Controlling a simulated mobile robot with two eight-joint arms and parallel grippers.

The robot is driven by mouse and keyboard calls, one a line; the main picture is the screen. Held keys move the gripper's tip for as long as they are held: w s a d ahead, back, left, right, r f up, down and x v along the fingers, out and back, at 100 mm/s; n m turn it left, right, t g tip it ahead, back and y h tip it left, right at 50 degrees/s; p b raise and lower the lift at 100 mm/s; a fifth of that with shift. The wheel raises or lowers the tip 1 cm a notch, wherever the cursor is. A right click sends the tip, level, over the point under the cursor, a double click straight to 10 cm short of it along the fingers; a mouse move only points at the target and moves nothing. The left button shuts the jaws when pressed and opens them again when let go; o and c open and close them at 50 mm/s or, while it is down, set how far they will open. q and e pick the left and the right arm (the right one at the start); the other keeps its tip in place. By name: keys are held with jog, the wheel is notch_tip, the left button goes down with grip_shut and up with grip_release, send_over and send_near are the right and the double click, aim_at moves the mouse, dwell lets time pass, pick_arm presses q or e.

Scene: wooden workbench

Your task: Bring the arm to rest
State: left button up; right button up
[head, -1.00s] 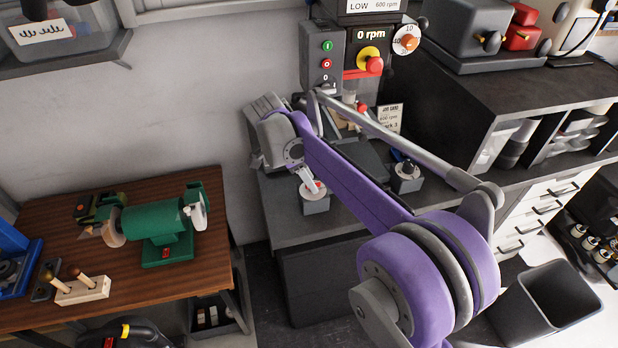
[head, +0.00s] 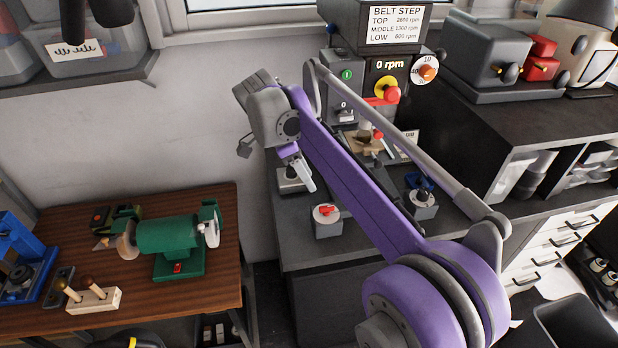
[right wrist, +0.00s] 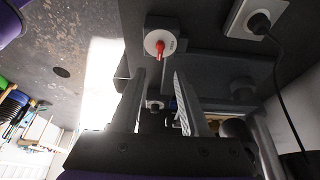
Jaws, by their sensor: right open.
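My right arm is purple and grey and reaches from the lower right up to the middle of the head view. Its gripper (head: 304,176) hangs at the far end, above the left part of the dark bench. One pale finger shows clearly there. In the right wrist view the two fingers (right wrist: 160,98) stand apart with nothing gripped between them. The gripper is apart from the grey box with a red switch (head: 326,221), which also shows in the right wrist view (right wrist: 160,44). My left gripper is not in view.
A drill press (head: 385,75) stands behind my right arm. Another small grey box (head: 291,184) is close behind the gripper, and a blue-topped one (head: 421,204) is to the right. A green grinder (head: 170,238) sits on the wooden table at left. The wall left of the gripper is clear.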

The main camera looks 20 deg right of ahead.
dwell(0.3)
jog(key=s+a+f+n+t+y, duration=0.2)
jog(key=s+f+n+t, duration=0.1)
jog(key=s+f+n, duration=0.5)
jog(key=s+a+f+n+t+y, duration=0.2)
jog(key=s+a+f+n+t, duration=0.1)
jog(key=s+f+n, duration=0.6)
jog(key=s+n+t, duration=0.1)
jog(key=s+n, duration=0.2)
jog(key=s, duration=0.1)
jog(key=shift+a+n, duration=0.35)
jog(key=shift+n, duration=0.05)
